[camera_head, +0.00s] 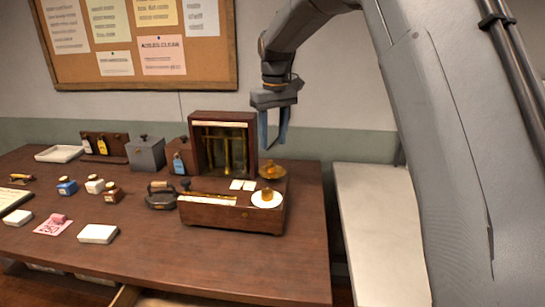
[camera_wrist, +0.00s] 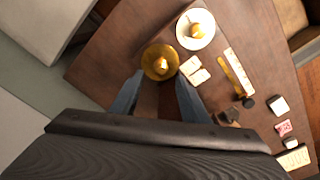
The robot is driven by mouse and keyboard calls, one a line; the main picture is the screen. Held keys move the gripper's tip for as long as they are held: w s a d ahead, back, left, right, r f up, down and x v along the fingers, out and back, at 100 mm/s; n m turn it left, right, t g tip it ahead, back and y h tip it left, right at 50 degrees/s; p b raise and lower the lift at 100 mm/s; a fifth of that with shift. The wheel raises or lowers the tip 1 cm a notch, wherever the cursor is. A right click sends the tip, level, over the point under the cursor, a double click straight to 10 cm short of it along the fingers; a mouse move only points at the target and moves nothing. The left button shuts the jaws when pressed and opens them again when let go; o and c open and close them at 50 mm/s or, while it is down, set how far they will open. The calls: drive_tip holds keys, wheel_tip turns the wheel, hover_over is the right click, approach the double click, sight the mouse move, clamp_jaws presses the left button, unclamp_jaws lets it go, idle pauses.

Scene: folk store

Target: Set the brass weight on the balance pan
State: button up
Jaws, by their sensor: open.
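My gripper (camera_head: 272,146) is open and empty, pointing down above the back right of the wooden balance box. In the wrist view its blue fingers (camera_wrist: 159,82) stand apart, with the round brass pan (camera_wrist: 160,50) just past their tips. The brass pan (camera_head: 272,172) also shows in the head view. It has a bright brass piece at its centre; I cannot tell whether this is a separate weight. A white pan (camera_head: 257,203) sits at the box's front right, with a small golden weight-like piece (camera_head: 267,193) on it. This piece also shows in the wrist view (camera_wrist: 197,30).
The balance box (camera_head: 235,215) has a tall glass-fronted case (camera_head: 224,145) behind it. A dark iron-like object (camera_head: 160,198), small bottles (camera_head: 67,186) and a grey box (camera_head: 146,153) stand to the left. The table's right edge is close by.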

drive_tip(key=shift+r, duration=2)
drive_tip(key=s+d+f+m, duration=0.2)
drive_tip(key=s+d+f, duration=0.2)
drive_tip(key=s, duration=0.7)
drive_tip(key=s+d+f+m, duration=0.2)
drive_tip(key=s+d+f, duration=0.3)
drive_tip(key=s+f, duration=0.4)
drive_tip(key=s+d+f+m, duration=0.1)
drive_tip(key=s+d+f, duration=0.4)
drive_tip(key=s, duration=0.8)
wheel_tip(320, 180, down, 2)
drive_tip(key=shift+f+m+b, duration=0.1)
drive_tip(key=shift+m+b, duration=0.25)
drive_tip(key=shift+m, duration=0.05)
drive_tip(key=shift+w, duration=0.1)
